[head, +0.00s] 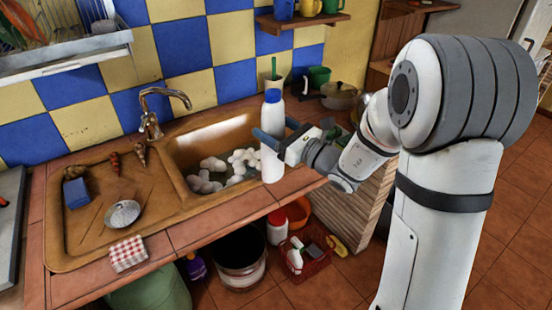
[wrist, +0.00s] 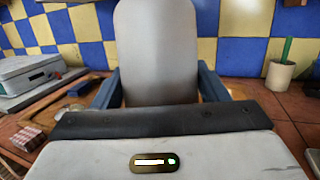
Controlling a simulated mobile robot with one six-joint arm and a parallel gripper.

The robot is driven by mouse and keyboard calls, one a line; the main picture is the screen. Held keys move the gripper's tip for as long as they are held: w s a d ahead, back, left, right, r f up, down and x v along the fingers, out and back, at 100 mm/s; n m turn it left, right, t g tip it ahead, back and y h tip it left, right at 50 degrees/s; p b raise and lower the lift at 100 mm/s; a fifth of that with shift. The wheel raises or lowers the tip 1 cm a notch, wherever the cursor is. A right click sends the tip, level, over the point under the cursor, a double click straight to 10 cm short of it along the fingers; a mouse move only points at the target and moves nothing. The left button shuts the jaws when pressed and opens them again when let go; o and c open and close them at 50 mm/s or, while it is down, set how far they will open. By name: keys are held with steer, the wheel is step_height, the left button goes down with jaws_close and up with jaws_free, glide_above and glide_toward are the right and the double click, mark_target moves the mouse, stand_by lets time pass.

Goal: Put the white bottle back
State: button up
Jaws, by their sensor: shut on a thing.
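In the wrist view the white bottle (wrist: 158,50) fills the space between the two blue fingers of my gripper (wrist: 160,88). I cannot tell whether the bottle's base touches the counter or is just above it.
The sink basin (head: 180,165) holds white foam. A white cup (head: 273,84) with a green brush stands behind the bottle. A pot (head: 340,95) sits at the back right.

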steer(key=shift+s+d+f, duration=0.1)
steer(key=shift+s+f, duration=0.05)
steer(key=shift+f, duration=2.9)
steer(key=o, duration=1)
